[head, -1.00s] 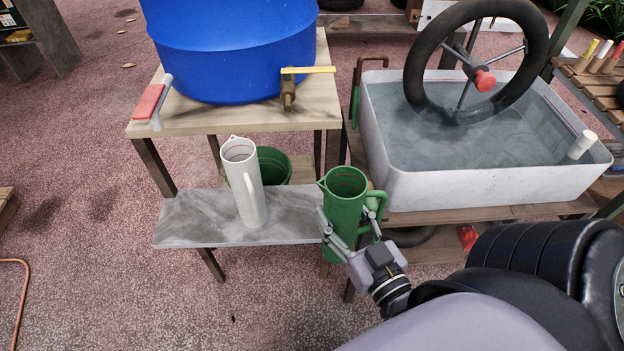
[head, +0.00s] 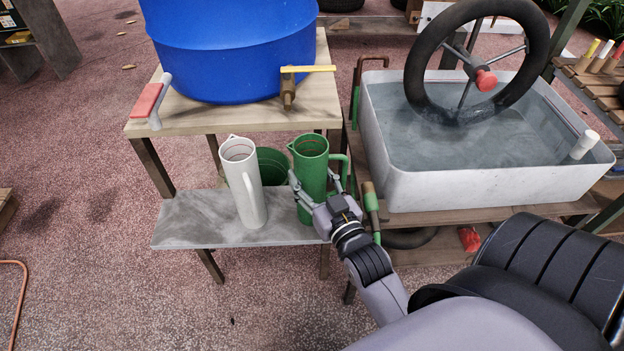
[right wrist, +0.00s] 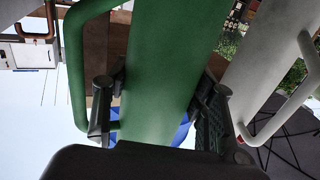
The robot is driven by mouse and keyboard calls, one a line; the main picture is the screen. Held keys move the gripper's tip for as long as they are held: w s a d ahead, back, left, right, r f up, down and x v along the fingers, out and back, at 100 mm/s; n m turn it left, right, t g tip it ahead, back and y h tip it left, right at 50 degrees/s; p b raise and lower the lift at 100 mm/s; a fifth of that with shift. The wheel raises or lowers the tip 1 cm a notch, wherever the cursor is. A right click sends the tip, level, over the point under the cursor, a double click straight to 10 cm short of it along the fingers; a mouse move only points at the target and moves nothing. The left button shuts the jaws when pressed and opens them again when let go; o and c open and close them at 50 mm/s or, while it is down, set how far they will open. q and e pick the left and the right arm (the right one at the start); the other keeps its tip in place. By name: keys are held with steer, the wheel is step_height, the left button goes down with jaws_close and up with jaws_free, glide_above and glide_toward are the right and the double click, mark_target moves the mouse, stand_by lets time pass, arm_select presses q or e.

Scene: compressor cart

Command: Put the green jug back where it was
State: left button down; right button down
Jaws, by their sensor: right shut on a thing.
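The green jug (head: 311,165) is upright over the right part of the low grey shelf (head: 190,222), to the right of the white jug (head: 242,180). My right gripper (head: 318,190) is shut on the green jug's body. In the right wrist view the green jug (right wrist: 165,75) fills the middle between the two fingers, with its handle on the left. The white jug (right wrist: 265,55) shows to its right. Whether the green jug's base touches the shelf is hard to tell. My left gripper is not in view.
A green bucket (head: 272,166) stands behind the two jugs. A blue barrel (head: 235,50) with a brass tap (head: 288,92) sits on the wooden top above. A white water tub (head: 490,180) with a dark wheel stands to the right. A hose nozzle (head: 371,205) hangs close to my gripper.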

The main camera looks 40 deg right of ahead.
steer(key=shift+f, duration=0.1)
steer(key=c, duration=0.7)
jaws_free()
